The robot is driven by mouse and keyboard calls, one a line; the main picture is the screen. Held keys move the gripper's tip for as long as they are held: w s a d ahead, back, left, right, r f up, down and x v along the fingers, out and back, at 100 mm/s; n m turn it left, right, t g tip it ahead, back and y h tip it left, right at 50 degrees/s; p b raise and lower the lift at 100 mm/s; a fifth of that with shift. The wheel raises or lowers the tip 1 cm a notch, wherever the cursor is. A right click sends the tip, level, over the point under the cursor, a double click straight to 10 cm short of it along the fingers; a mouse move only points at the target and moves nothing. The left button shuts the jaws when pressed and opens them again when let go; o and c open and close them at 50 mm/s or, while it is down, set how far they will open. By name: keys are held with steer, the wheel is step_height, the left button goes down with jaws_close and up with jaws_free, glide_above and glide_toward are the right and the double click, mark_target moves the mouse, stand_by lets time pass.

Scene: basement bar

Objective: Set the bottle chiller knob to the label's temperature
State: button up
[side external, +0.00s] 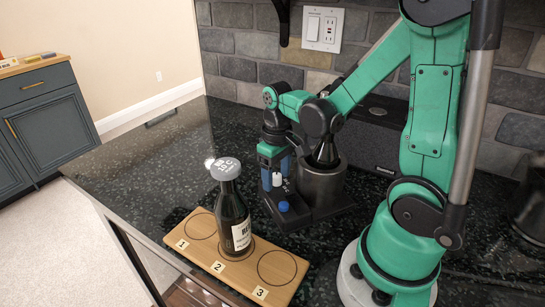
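The bottle chiller (322,190) is a dark cylinder on a black base, with a dark bottle neck (326,153) showing in its opening. Its base carries a white upright piece (277,180) and a blue knob-like piece (283,206). I cannot tell which is the temperature knob, and no dial marks are legible. My gripper (274,172) points down over the panel, its blue-sided fingers right above or around the white piece. Its finger gap is too small to judge. A dark bottle (233,215) with a white label stands upright on circle 2; its grey round top bears small rotated writing, not surely readable.
The wooden board (184,238) has circles numbered 1, 2 and 3; circles 1 and 3 are empty. A black speaker-like box (372,140) stands behind the chiller against the stone wall. A dark pot (528,195) is at far right. The counter's left part is clear.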

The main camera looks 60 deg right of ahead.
mark_target(277, 175)
steer(key=shift+r, duration=2.85)
steer(key=shift+f, duration=2.85)
steer(key=shift+r, duration=0.1)
